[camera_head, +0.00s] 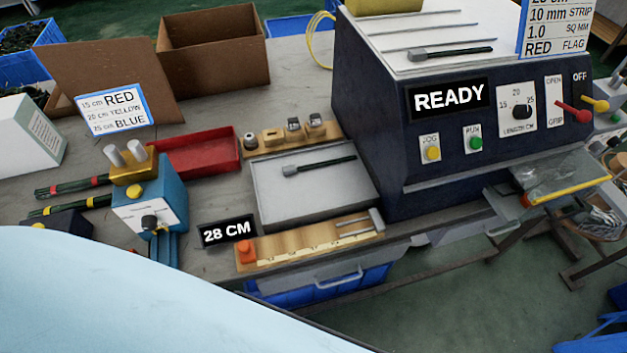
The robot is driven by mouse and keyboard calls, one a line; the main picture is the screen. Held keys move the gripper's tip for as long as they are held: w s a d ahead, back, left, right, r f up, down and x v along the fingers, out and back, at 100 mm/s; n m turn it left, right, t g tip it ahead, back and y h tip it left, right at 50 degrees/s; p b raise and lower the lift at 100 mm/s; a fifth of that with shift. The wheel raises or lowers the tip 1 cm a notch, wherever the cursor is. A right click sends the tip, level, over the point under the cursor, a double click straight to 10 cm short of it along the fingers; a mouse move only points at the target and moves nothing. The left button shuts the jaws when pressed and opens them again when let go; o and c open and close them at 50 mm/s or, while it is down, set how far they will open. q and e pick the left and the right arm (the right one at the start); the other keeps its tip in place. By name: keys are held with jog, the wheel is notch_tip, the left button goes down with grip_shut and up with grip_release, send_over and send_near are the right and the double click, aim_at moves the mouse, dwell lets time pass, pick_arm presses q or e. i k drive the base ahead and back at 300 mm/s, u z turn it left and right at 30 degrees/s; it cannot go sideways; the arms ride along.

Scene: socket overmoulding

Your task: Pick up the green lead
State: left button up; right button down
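Neither of my grippers is in view. A dark, greenish-black lead (325,165) with a grey block at its left end lies on the grey tray (275,206) in the middle of the bench. A similar dark lead (452,52) with a grey end lies on top of the machine. At the left, dark green bundles lie on the bench, one with a red band (75,186) and one with a yellow band (72,206). I cannot tell for sure which of these is the green lead.
The machine (430,150) reading READY stands right of the tray. A wooden gauge strip (305,245) lies in front, beside a 28 CM sign (228,231). A blue fixture (150,206), a red bin (200,152) and cardboard boxes (213,48) stand left and behind. A pale surface covers the lower left.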

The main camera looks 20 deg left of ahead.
aim_at(289, 170)
jog(key=u, duration=1.65)
jog(key=k, duration=0.45)
jog(key=z, duration=1.45)
